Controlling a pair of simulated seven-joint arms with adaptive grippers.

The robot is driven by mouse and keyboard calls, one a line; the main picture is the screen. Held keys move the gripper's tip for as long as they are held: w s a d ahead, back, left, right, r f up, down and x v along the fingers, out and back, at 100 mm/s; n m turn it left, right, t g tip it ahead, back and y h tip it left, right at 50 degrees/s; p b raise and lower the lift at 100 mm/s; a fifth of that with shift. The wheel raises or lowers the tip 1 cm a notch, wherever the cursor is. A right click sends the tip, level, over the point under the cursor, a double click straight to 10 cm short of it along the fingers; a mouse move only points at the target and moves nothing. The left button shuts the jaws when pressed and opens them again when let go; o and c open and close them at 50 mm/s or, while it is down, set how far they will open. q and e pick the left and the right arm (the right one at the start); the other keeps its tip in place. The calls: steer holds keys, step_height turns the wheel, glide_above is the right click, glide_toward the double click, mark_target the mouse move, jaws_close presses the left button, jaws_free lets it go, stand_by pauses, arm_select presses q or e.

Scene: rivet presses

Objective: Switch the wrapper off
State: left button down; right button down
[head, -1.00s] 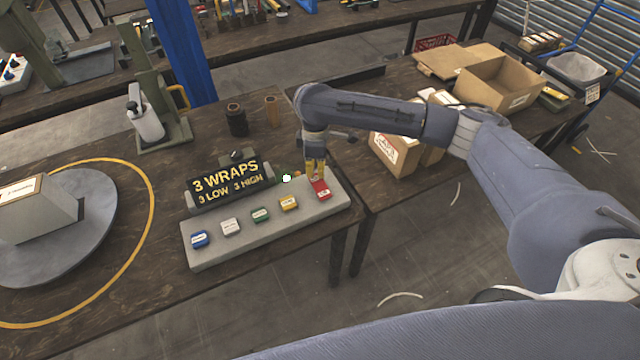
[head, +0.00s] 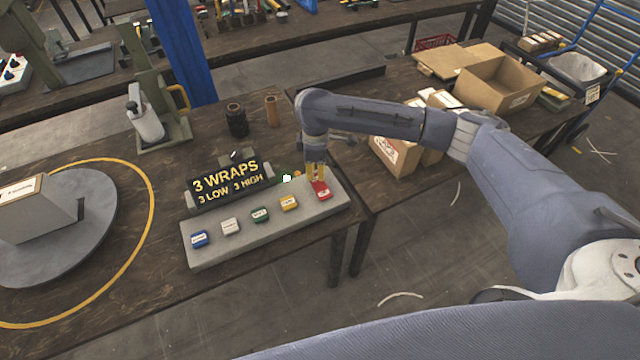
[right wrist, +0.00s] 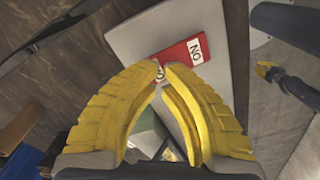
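A grey control panel (head: 250,238) on the table carries a row of buttons: blue (head: 199,239), white (head: 230,227), green (head: 260,215), yellow (head: 289,203) and red (head: 320,193). A dark display (head: 228,185) behind them reads "3 WRAPS, 3 LOW 3 HIGH". My right gripper (head: 317,181) points down at the red button, its yellow fingertips together. In the right wrist view the fingertips (right wrist: 162,70) cover part of the red button (right wrist: 180,55); whether it is pressed in I cannot tell.
A round turntable (head: 85,235) with a grey box-like load (head: 38,210) stands at the left inside a yellow ring. A green press (head: 155,100) and two small cylinders (head: 237,120) stand behind the panel. Cardboard boxes (head: 500,85) fill the right table.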

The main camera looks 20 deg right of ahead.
steer(key=shift+f, duration=1.3)
stand_by(1.1)
steer(key=shift+r, duration=3.5)
